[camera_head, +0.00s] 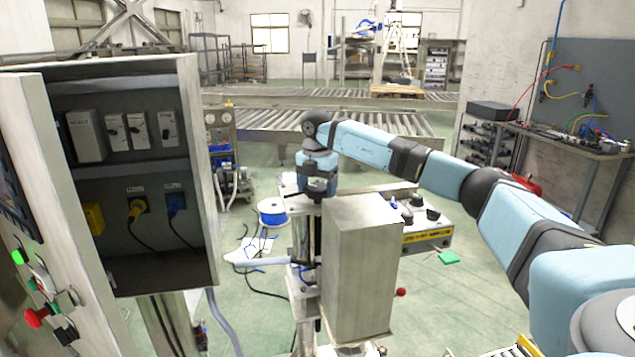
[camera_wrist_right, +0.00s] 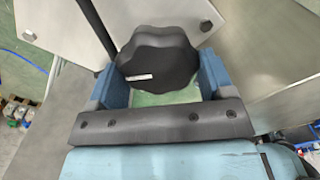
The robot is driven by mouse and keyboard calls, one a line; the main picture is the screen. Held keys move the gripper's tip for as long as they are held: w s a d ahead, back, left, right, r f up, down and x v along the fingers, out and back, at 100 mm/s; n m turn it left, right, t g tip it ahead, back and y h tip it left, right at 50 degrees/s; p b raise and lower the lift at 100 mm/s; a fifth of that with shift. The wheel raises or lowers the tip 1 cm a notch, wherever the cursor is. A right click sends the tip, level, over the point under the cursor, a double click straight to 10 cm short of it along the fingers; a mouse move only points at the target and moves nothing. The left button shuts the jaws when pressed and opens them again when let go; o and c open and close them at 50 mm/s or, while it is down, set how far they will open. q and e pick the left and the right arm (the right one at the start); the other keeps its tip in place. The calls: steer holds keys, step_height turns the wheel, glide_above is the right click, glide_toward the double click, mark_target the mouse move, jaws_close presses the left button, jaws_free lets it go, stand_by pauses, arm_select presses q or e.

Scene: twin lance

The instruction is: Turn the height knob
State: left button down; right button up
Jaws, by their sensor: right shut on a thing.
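The height knob (camera_wrist_right: 157,55) is black with a lobed rim and a small white mark on its face. In the right wrist view it sits between the two blue fingers of my right gripper (camera_wrist_right: 162,78), which is shut on it. In the head view my right gripper (camera_head: 318,187) reaches down onto the top of a metal column stand in the middle; the knob is mostly hidden there by the gripper. My left gripper is not in view.
A grey box (camera_head: 360,265) stands just right of the column. A white pointed arm (camera_head: 258,259) sticks out left, below a blue spool (camera_head: 272,212). An open electrical cabinet (camera_head: 205,180) stands at the left. A control box (camera_head: 428,236) lies behind at right.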

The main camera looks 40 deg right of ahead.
mark_target(317, 187)
steer(key=shift+m, duration=0.6)
steer(key=o, duration=0.9)
steer(key=shift+r, duration=0.1)
step_height(317, 187, up, 14)
steer(key=shift+f+b, duration=0.15)
steer(key=shift+b, duration=0.35)
steer(key=shift+d, duration=0.1)
